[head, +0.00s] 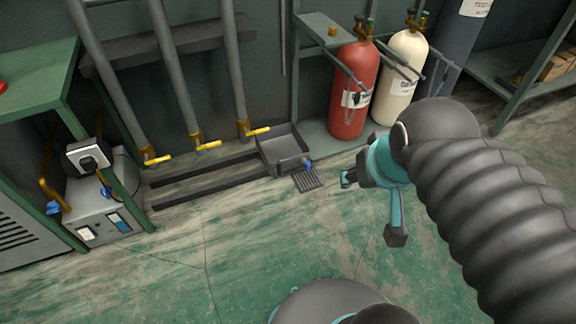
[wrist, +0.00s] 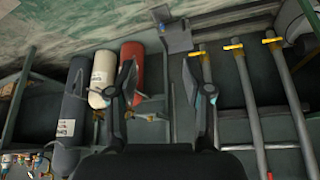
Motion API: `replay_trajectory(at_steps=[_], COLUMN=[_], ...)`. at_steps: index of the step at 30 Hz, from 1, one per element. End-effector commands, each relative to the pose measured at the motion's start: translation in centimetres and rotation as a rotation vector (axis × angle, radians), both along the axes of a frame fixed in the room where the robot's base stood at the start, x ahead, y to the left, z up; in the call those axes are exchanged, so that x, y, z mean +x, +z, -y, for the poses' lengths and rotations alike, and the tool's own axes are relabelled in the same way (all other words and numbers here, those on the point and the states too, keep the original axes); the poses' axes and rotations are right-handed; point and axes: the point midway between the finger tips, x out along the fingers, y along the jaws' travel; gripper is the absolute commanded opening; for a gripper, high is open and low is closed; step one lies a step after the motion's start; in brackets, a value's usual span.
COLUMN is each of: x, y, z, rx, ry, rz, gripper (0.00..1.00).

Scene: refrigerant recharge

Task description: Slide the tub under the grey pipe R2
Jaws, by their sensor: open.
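A dark grey tub (head: 284,150) sits at the right end of two low dark rails. It also shows at the top of the wrist view (wrist: 178,42). Three grey pipes come down the wall to the left of the tub: left (head: 112,75), middle (head: 175,75) and right (head: 235,65). Each has a yellow valve handle at its foot. I can read no R2 label, so I cannot tell which pipe it is. My gripper (head: 370,208) is open and empty, in front of and to the right of the tub, apart from it. Its fingers also show in the wrist view (wrist: 160,75).
The rails (head: 200,185) run left beneath the pipes. A small floor grate (head: 307,179) lies before the tub. A red cylinder (head: 352,95) and a cream cylinder (head: 400,80) stand at right. A grey machine (head: 100,205) stands at left. The green floor in front is clear.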

Motion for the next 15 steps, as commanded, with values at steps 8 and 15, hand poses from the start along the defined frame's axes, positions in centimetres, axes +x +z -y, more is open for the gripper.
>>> replay_trajectory(at_steps=[8, 15], x=[7.0, 16.0], y=[-1.3, -3.8], z=[-0.7, -2.0], rx=[0.01, 0.024], ry=[0.015, 0.029], rz=[0.076, 0.192], gripper=[0.47, 0.47])
